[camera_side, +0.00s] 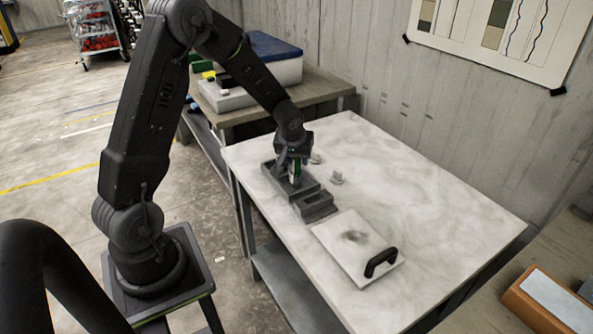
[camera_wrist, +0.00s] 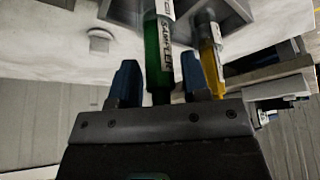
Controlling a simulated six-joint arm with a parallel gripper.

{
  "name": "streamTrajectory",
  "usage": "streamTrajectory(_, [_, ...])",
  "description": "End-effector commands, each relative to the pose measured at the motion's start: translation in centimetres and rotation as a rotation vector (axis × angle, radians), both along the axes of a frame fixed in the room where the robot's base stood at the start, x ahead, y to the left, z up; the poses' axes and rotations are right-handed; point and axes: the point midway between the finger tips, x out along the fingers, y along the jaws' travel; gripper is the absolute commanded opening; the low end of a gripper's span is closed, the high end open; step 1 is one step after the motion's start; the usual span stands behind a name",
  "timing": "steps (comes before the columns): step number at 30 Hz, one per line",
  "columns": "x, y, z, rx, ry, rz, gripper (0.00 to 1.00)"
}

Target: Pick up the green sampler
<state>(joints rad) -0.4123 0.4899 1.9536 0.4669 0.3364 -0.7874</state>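The green sampler (camera_wrist: 158,62) has a white label reading "SAMPLER" and runs between my gripper's two blue fingers in the wrist view. My gripper (camera_wrist: 158,78) is open around it, with a small gap visible on each side. In the side view, my gripper (camera_side: 294,158) points down over the dark grey tray (camera_side: 313,190) at the table's left side. The green sampler (camera_side: 295,172) shows just below the fingers, standing in or over that tray. Its lower end is hidden by the tray wall.
A yellow sampler (camera_wrist: 211,62) stands close to the right finger in the wrist view. A white board with a black handle (camera_side: 381,263) lies in front. The table's right half is clear.

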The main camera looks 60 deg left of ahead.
Motion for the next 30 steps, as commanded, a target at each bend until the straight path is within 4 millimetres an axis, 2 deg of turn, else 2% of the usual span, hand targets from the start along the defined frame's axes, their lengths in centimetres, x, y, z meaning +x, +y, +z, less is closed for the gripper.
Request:
streamTrajectory(1, [0.0, 0.0, 0.0, 0.000, 0.000, 0.000, 0.38])
streamTrajectory(13, [0.0, 0.0, 0.0, 0.000, 0.000, 0.000, 0.01])
streamTrajectory(22, [0.0, 0.0, 0.7, 0.002, -0.002, 0.000, 0.01])
streamTrajectory(26, [0.0, 0.0, 2.8, 0.002, -0.004, 0.001, 0.01])
streamTrajectory(30, [0.0, 0.0, 5.7, 0.002, -0.005, 0.001, 0.01])
